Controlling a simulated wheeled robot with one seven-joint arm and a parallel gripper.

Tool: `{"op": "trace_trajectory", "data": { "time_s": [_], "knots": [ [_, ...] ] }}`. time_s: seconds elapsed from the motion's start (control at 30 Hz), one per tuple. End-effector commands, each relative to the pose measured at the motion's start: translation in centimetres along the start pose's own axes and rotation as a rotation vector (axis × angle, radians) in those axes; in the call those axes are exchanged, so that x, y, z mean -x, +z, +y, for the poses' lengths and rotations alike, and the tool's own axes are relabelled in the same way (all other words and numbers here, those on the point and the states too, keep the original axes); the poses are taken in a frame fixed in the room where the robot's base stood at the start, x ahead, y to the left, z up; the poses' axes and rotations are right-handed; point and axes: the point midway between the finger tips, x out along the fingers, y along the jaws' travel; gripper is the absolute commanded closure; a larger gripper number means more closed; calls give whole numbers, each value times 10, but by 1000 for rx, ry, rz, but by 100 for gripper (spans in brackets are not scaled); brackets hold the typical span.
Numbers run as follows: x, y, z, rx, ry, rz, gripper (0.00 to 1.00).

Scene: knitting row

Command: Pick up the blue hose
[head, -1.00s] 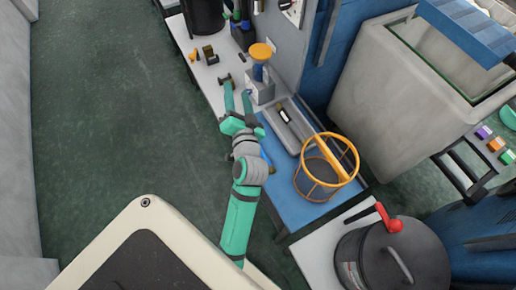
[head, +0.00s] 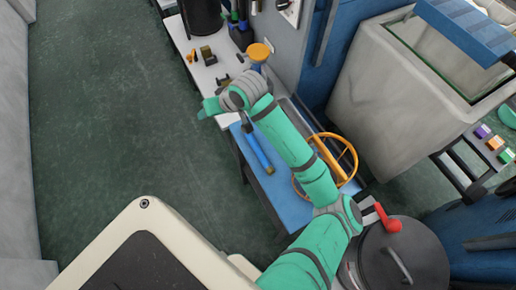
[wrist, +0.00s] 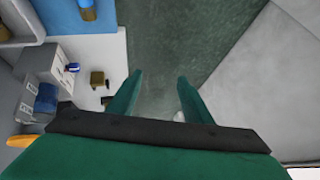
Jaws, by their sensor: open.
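The blue hose (head: 258,151), a straight tube with a dark end, lies on the blue table top (head: 279,186) in the head view. What looks like its end (wrist: 88,11) shows at the top left of the wrist view. My gripper (head: 203,110) is off the front edge of the bench, to the left of and farther back than the hose. In the wrist view my gripper (wrist: 160,77) has its fingers apart with nothing between them. My arm passes over the table to the right of the hose and hides part of the table.
A lidded pot with a red handle (head: 391,225) is at the lower right. Small brass parts (head: 208,55) sit on the white bench. The green floor (head: 110,120) to the left is clear.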

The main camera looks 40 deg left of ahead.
Motion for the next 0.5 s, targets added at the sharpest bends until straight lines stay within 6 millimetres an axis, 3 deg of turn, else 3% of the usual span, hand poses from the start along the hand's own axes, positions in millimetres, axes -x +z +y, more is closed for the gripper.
{"op": "trace_trajectory", "data": {
  "time_s": [0.3,0.5],
  "knots": [
    [34,79,76,50,223,-405,55],
    [56,106,104,40,301,-529,55]
  ]
}}
